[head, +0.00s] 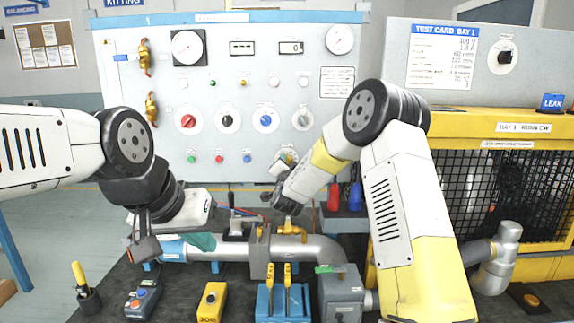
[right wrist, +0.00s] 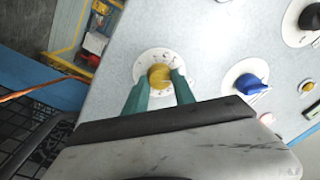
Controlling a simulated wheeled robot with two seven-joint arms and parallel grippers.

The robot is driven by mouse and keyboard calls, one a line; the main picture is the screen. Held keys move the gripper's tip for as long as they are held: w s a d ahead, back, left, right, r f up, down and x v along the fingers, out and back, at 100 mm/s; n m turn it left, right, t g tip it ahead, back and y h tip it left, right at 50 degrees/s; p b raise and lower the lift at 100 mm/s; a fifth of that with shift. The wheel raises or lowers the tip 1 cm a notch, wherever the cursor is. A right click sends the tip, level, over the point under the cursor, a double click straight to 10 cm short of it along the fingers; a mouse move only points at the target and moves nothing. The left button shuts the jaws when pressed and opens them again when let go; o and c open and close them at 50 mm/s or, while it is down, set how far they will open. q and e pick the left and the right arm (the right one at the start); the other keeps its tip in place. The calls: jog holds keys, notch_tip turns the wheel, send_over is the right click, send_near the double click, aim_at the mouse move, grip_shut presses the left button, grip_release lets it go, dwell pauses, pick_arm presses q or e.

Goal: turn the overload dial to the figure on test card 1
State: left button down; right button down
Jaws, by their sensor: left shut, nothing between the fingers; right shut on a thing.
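My right gripper (right wrist: 160,88), with green fingers, is shut on a yellow dial knob (right wrist: 160,74) at the centre of a white scale disc on the grey panel. In the head view this gripper (head: 286,162) is at the panel below the row of larger knobs and hides most of that dial. The dial's name and its scale figures cannot be read. The test card (head: 443,58), headed "TEST CARD BAY 1", hangs at the upper right; its lines are too small to read surely. My left gripper (head: 143,250) is shut and empty above the bench's left part.
The panel (head: 130,100) carries gauges, knobs, lamps and buttons; a blue knob (right wrist: 250,84) sits beside the held dial. Below are a grey pipe (head: 315,247), a yellow box (head: 211,300) and a blue tool stand (head: 270,300). A yellow mesh guard (head: 515,190) stands at the right.

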jog(key=c, duration=1)
grip_release()
jog(key=shift+c, duration=0.2)
jog(key=s, duration=0.7)
jog(key=shift+s+f, duration=0.25)
jog(key=shift+s, duration=0.15)
